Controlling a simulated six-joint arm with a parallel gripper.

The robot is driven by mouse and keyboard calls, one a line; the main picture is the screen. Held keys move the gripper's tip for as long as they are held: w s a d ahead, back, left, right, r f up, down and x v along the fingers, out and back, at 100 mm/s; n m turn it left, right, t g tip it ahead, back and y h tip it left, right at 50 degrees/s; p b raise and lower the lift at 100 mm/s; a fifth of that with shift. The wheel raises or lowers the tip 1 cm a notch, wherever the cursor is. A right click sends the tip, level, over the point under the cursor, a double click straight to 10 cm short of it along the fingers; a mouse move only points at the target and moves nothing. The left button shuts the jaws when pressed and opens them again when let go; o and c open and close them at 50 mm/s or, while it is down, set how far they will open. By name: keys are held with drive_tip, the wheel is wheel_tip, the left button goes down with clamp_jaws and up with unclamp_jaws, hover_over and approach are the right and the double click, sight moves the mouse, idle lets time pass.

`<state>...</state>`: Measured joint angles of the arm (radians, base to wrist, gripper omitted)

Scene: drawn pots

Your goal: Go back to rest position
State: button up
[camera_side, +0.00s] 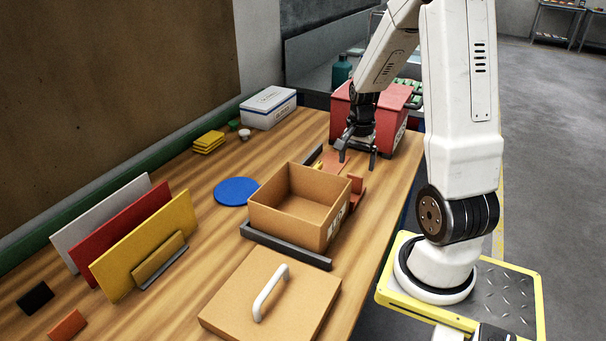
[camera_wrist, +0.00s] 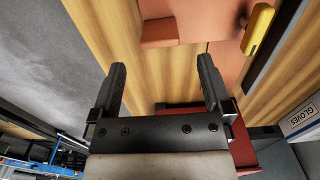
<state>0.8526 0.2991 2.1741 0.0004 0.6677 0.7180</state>
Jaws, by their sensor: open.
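My gripper (camera_side: 357,152) hangs over the far right part of the wooden table (camera_side: 226,283), in front of the red box (camera_side: 375,117). In the wrist view, my gripper (camera_wrist: 159,88) shows two dark fingers spread apart with nothing between them. Below it lie orange-red pieces (camera_wrist: 173,32) and a yellow piece with a dark stripe (camera_wrist: 258,29). The arm is bent, reaching down from above. Some of what lies under the gripper is hidden in the side view.
An open cardboard box (camera_side: 291,227) stands in a dark frame near the gripper. A brown lid (camera_side: 238,303) with a white handle lies in front. Grey floor lies right.

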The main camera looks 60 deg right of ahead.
sight(355, 175)
drive_tip(key=shift+f, duration=3.85)
drive_tip(key=shift+r, duration=0.2)
drive_tip(key=shift+r, duration=3.55)
wheel_tip(355, 175, down, 2)
drive_tip(key=shift+f, duration=0.15)
wheel_tip(355, 175, down, 5)
drive_tip(key=shift+f, duration=0.1)
drive_tip(key=shift+d+r, duration=0.2)
drive_tip(key=shift+d, duration=0.55)
drive_tip(key=shift+d+r, duration=0.15)
drive_tip(key=shift+d, duration=0.65)
drive_tip(key=shift+d+r, duration=0.2)
drive_tip(key=shift+d, duration=0.55)
wheel_tip(355, 175, up, 7)
drive_tip(key=shift+f, duration=0.15)
drive_tip(key=shift+f, duration=0.15)
